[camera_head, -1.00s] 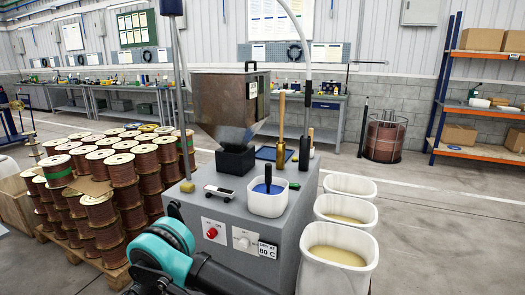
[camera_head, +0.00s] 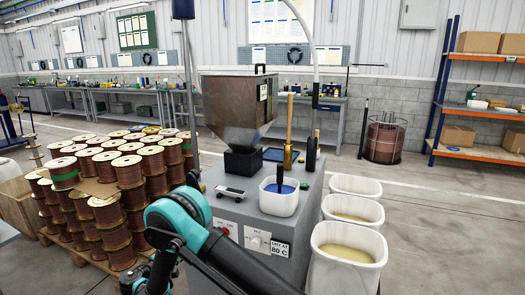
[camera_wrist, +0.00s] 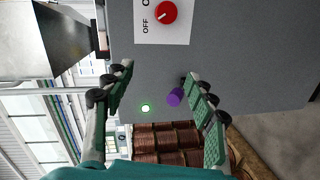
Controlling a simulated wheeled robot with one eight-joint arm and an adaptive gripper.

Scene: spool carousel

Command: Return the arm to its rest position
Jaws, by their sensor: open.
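My gripper (camera_wrist: 158,76) is open in the wrist view, its two green-and-black fingers spread apart with a grey machine panel beyond them. A small purple cylinder (camera_wrist: 175,98) shows close beside the right finger; I cannot tell whether they touch. In the head view my teal and black arm crosses the bottom, in front of the grey machine (camera_head: 300,215); the gripper itself is out of that view.
A red knob (camera_wrist: 166,12) sits on the panel. The machine's top carries a hopper (camera_head: 235,103), a white tub (camera_head: 278,204) and upright tools. Spools (camera_head: 115,175) are stacked on the left. White bins (camera_head: 348,277) stand on the right, with open floor beyond.

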